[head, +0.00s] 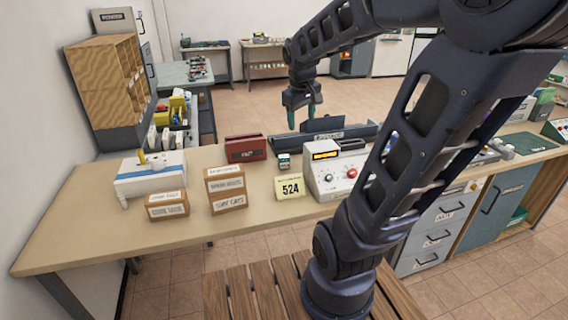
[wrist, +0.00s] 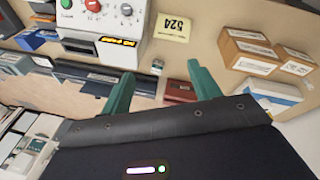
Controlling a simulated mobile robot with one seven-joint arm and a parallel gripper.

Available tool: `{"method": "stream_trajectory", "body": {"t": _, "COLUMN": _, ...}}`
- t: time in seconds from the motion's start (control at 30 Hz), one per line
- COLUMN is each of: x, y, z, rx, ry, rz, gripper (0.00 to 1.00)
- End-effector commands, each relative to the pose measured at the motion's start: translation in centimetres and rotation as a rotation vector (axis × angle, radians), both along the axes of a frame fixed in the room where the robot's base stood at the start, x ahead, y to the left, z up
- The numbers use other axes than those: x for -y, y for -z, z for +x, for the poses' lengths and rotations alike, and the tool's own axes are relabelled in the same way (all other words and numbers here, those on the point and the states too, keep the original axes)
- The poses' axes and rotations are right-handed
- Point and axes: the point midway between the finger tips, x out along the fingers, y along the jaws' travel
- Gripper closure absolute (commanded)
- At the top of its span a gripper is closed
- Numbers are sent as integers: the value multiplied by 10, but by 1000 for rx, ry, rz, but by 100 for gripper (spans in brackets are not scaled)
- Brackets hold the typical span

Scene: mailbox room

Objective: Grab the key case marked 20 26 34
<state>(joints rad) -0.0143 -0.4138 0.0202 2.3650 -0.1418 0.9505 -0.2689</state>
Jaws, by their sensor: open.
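No marking 20 26 34 is readable in either view, so I cannot tell for sure which thing is the key case. A small dark case with a pale label (head: 284,161) stands on the desk between the red box and the grey console. It also shows in the wrist view (wrist: 157,66), between my fingertips in the picture but beyond them. My gripper (head: 302,118) is open and empty, its green fingers pointing down above the back of the desk, apart from the small case.
The red box (head: 245,148), grey console (head: 335,172), yellow 524 note (head: 290,187) and a long dark tray (head: 335,133) surround the small case. Labelled cardboard boxes (head: 226,188) stand to the left. The desk's front left (head: 80,235) is clear.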

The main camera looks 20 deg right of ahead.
Motion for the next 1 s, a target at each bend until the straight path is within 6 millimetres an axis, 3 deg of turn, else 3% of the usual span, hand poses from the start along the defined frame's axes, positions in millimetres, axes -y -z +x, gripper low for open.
{"method": "stream_trajectory", "body": {"t": 0.27, "x": 3, "y": 22, "z": 67, "rx": -107, "ry": -186, "rz": -100, "gripper": 38}}
{"method": "stream_trajectory", "body": {"t": 0.57, "x": 3, "y": 61, "z": 137, "rx": -224, "ry": -398, "rz": -191, "gripper": 38}}
{"method": "stream_trajectory", "body": {"t": 1.0, "x": -1, "y": 147, "z": 231, "rx": -403, "ry": -724, "rz": -293, "gripper": 38}}
